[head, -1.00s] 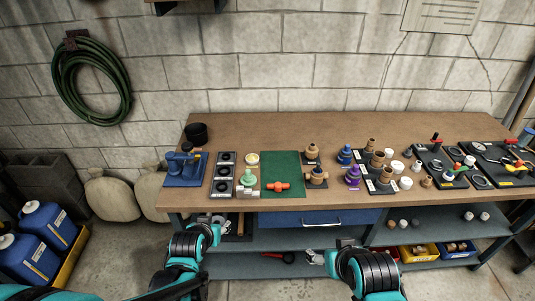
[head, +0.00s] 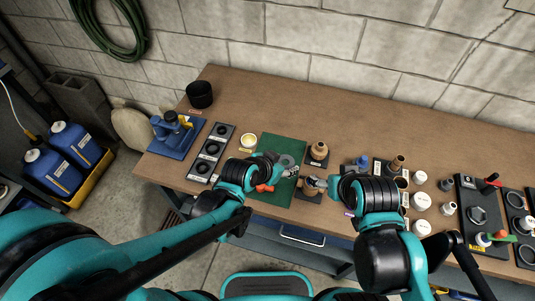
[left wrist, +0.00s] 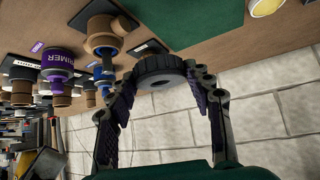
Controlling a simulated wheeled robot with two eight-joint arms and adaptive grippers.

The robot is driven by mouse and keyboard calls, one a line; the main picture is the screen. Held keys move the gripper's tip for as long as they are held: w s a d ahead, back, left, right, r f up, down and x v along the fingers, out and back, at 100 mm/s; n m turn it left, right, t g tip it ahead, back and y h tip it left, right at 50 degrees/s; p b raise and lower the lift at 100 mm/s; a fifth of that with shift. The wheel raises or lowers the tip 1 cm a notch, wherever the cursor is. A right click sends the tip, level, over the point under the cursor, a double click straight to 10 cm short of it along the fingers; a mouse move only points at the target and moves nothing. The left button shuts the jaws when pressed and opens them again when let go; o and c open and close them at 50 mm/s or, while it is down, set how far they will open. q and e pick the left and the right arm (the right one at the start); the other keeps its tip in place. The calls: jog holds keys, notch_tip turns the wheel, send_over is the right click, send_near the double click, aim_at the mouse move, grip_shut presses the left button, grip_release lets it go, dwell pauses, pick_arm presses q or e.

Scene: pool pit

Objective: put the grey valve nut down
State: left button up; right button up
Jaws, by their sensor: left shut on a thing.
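The grey valve nut (left wrist: 160,72) is a dark grey ring with a ribbed rim. My left gripper (left wrist: 163,78) is shut on it, with one finger at each side of the ring. In the head view the nut (head: 286,161) shows at the tips of my left gripper (head: 287,168), over the green mat (head: 282,143). I cannot tell whether it touches the mat. My right gripper (head: 334,185) is beside a tan fitting (head: 312,184) at the bench front; its fingers are too small and partly hidden to read.
A red-orange handle (head: 264,188) lies on the mat beside my left gripper. A brown fitting (head: 319,151) stands right of the mat. The back of the wooden bench (head: 290,103) is clear.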

pick_arm(q)
jog(key=w+a+f+b, duration=0.1)
jog(key=w+a+f, duration=0.1)
jog(key=w, duration=0.1)
jog(key=w+a+f+b, duration=0.1)
jog(key=w+a+f, duration=0.1)
jog(key=w+a+f+b, duration=0.1)
jog(key=w+a+f, duration=0.1)
jog(key=w, duration=0.1)
jog(key=shift+w+a+f, duration=0.25)
jog(key=shift+w+f, duration=0.05)
notch_tip(320, 180, down, 4)
jog(key=shift+b, duration=1.2)
jog(key=shift+r, duration=0.1)
jog(key=shift+f+b, duration=0.6)
jog(key=shift+f, duration=0.05)
jog(key=o, duration=1.4)
jog(key=shift+c, duration=0.2)
jog(key=shift+r, duration=0.15)
